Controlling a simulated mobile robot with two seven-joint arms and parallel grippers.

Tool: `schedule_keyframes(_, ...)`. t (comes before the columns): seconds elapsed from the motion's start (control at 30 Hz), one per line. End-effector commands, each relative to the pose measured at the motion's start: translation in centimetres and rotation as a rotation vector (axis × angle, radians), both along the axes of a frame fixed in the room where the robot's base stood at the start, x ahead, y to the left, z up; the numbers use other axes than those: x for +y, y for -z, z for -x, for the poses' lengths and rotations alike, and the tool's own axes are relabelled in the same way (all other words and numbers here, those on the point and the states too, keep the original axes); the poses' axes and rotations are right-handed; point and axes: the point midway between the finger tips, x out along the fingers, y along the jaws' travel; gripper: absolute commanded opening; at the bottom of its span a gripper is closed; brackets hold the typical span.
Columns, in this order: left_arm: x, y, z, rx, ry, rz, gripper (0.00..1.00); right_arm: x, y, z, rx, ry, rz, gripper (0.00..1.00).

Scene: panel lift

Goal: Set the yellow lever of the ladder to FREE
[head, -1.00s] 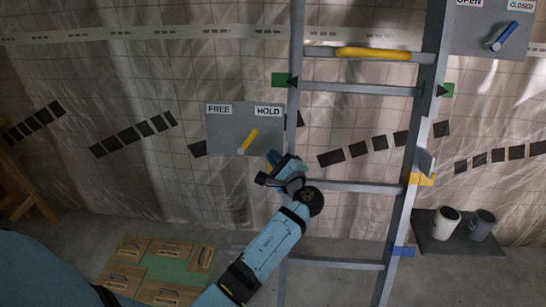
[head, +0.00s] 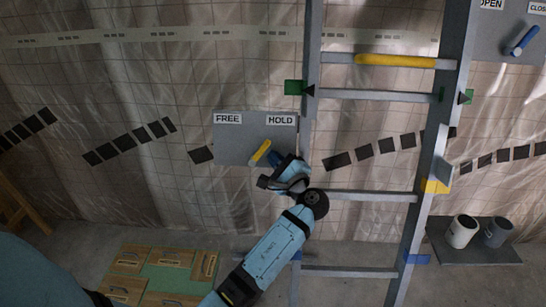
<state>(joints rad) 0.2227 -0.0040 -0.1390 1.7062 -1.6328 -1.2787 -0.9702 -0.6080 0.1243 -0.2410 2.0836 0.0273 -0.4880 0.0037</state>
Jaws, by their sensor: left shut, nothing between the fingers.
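The yellow lever (head: 260,152) sits on a grey panel (head: 232,148) on the ladder's left side. The panel has a FREE label (head: 228,118) at its upper left and a HOLD label (head: 281,120) at its upper right. The lever tilts up and to the right, towards HOLD. My left gripper (head: 277,159) is shut and empty, its tips just right of the lever. I cannot tell whether they touch it. The ladder (head: 309,60) stands upright behind my left arm. My right gripper is out of view.
A blue lever (head: 525,42) is on another panel at the upper right, marked OPEN and CLOSED. A yellow bar (head: 395,60) lies along an upper rung. Two cups (head: 461,231) stand on a dark plate at the lower right. Wooden drawer-like blocks (head: 165,255) lie on the floor.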

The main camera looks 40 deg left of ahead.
Motion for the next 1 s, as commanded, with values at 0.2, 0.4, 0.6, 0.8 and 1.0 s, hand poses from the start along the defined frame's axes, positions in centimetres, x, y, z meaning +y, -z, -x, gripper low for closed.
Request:
schedule_keyframes(0.2, -0.53, -0.32, 0.27, 0.0, -0.001, 0.002, 0.0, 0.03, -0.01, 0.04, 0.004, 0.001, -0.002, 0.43)
schedule_keyframes(0.4, -0.62, -0.37, 0.33, 0.0, -0.002, 0.001, 0.0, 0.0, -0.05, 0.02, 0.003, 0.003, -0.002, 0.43)
schedule_keyframes(0.6, -0.61, -0.37, 0.32, 0.0, -0.002, 0.001, 0.0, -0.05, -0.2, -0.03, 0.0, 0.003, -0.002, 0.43)
schedule_keyframes(0.8, -0.47, -0.47, 0.24, -0.005, -0.003, 0.008, 0.0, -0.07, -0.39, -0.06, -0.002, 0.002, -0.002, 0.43)
schedule_keyframes(1.0, 0.12, -0.69, -0.04, -0.023, -0.006, 0.038, 0.0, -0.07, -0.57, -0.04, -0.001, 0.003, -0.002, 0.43)
